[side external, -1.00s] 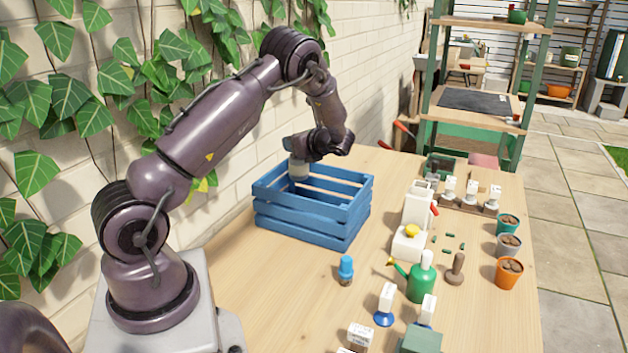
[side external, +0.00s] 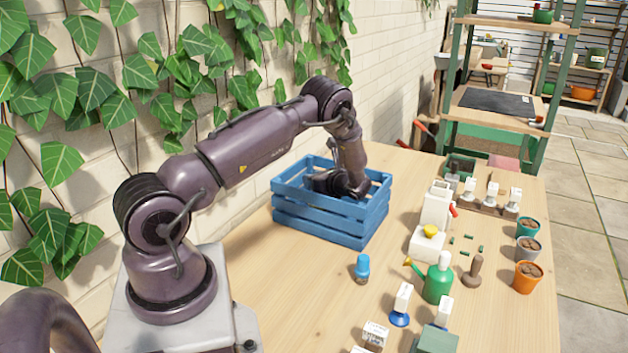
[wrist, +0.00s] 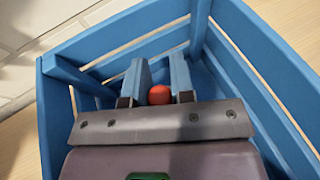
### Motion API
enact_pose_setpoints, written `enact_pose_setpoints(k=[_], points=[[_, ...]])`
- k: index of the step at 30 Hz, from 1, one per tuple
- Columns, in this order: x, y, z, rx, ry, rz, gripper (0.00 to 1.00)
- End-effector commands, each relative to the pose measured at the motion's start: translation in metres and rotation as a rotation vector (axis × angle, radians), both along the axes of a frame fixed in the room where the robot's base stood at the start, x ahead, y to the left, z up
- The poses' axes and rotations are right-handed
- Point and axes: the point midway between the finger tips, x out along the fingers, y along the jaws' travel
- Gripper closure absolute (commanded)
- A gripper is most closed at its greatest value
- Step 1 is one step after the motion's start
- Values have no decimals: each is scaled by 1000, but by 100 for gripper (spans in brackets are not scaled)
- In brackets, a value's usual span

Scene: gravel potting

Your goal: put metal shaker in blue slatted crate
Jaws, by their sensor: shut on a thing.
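The blue slatted crate (side external: 328,222) stands on the wooden table near the wall, and its slatted walls surround my gripper in the wrist view (wrist: 85,42). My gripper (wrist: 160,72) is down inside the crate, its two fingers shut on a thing. Only a rounded red-orange part (wrist: 159,95) of that thing shows between the fingers; I take it for the metal shaker. The rest of it is hidden by the fingers. In the side view the crate walls and my wrist hide the fingertips and the held thing, so I cannot tell whether it touches the crate floor.
A blue-topped shaker-like item (side external: 362,267) stands in front of the crate. To the right are a white dispenser with a yellow knob (side external: 428,240), a green watering can (side external: 437,280), a wooden tamper (side external: 472,272) and small pots, including an orange one (side external: 527,275).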

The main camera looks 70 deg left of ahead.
Motion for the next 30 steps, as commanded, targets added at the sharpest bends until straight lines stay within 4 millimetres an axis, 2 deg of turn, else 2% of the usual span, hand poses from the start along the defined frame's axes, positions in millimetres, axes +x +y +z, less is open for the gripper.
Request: enact_pose_setpoints(k=[6, 7, 10, 20, 26, 30], points=[[0, 0, -3, 0, 2, -1, 100], [0, 0, -4, 0, 2, -1, 75], [0, 0, -3, -1, 2, -1, 52], [0, 0, 0, 0, 0, 0, 52], [12, -26, 9, -1, 1, -6, 52], [11, -27, 38, 1, -3, 0, 52]])
